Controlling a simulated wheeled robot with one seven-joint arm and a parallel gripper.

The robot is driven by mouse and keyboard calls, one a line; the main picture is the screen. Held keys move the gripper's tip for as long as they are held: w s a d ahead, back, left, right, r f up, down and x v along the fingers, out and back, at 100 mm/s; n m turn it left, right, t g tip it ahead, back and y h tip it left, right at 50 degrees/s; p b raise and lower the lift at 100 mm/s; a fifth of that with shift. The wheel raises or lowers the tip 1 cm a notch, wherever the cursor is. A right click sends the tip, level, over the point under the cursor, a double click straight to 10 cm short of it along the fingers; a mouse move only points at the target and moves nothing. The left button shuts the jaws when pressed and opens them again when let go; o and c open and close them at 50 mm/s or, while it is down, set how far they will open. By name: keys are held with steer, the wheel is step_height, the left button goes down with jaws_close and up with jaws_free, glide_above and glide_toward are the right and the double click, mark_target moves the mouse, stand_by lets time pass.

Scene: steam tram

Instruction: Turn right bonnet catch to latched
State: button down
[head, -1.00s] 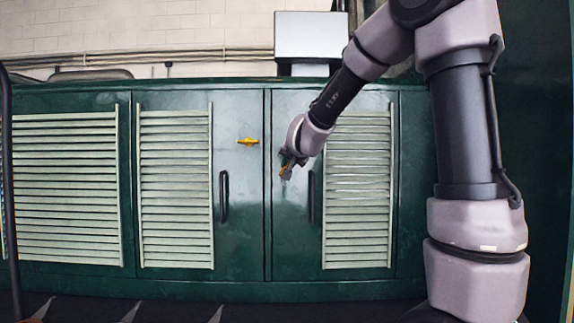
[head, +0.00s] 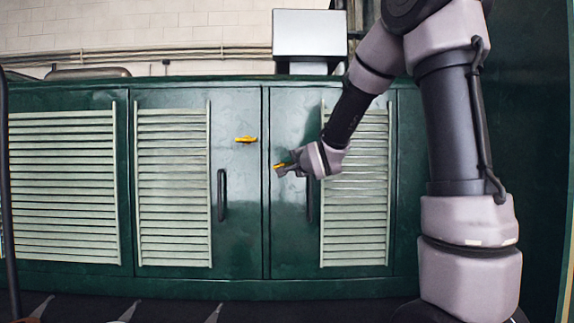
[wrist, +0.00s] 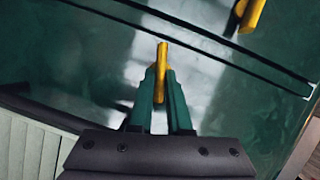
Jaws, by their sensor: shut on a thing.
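The right bonnet catch is a small yellow lever (wrist: 162,54) on the right green door (head: 290,235), just right of the seam between the doors. My gripper (head: 280,169) is shut on it from the right. In the wrist view, its two green fingers (wrist: 160,80) lie on either side of the lever, whose far end sticks out past the tips. In the head view the lever lies close to level, and my gripper partly hides it. Whether it sits fully at an end of its turn cannot be told.
A black handle (head: 222,195) and slatted louvres (head: 174,190) stand on the left door. My arm covers part of the right louvre (head: 355,220) and handle.

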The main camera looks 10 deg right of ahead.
steer(key=shift+d+f+m+t, duration=0.15)
steer(key=shift+m+t, duration=0.35)
steer(key=shift+m, duration=1)
steer(key=c, duration=0.9)
jaws_free()
steer(key=shift+o, duration=0.2)
steer(key=s+d, duration=0.2)
steer(key=s, duration=0.8)
steer(key=shift+s, duration=0.3)
steer(key=shift+f, duration=0.1)
